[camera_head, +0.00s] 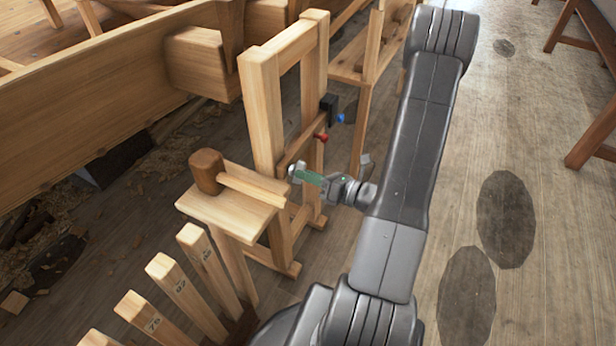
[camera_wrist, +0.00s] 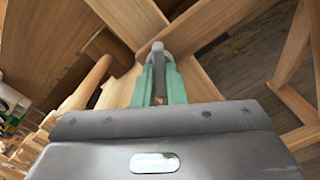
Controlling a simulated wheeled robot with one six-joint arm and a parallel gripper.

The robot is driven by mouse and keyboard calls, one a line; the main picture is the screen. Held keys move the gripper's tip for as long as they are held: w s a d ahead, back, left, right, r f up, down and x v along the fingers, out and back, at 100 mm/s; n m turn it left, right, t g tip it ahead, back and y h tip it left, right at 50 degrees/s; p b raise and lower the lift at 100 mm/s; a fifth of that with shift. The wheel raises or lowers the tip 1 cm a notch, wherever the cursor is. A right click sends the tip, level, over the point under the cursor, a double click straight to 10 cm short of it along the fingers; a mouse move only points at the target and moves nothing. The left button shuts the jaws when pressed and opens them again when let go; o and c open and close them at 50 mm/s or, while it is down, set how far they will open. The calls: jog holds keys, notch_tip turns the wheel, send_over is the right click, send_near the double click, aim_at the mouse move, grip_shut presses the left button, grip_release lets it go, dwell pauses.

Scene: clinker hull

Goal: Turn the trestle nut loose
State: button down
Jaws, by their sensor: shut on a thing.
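The wooden trestle (camera_head: 262,110) stands upright beside the hull. The trestle nut is a small grey metal piece (camera_wrist: 157,47) at the fingertips in the wrist view, against the trestle's wood. In the head view a grey bit of it (camera_head: 296,168) shows at the end of my fingers. My gripper (camera_head: 309,177), with green finger pads, reaches in from the right and is shut on the nut. The fingers also show in the wrist view (camera_wrist: 160,80), close together. Part of the nut is hidden between them.
A mallet (camera_head: 206,171) lies on a small wooden stand (camera_head: 225,215) just left of my gripper. Several numbered wooden stakes (camera_head: 172,283) stand in front. A red knob (camera_head: 321,136) and a blue knob (camera_head: 341,117) are on the frame behind.

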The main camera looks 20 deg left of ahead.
dwell(0.5)
jog(key=c, duration=1.5)
grip_release()
jog(key=d, duration=0.4)
jog(key=d+p, duration=0.1)
jog(key=d, duration=0.4)
jog(key=s+d+p, duration=0.1)
jog(key=d, duration=0.4)
jog(key=shift+a, duration=0.15)
jog(key=a, duration=0.4)
jog(key=a+b, duration=0.1)
jog(key=a, duration=0.4)
jog(key=w+a+b, duration=0.1)
jog(key=a, duration=0.3)
jog(key=shift+a, duration=0.35)
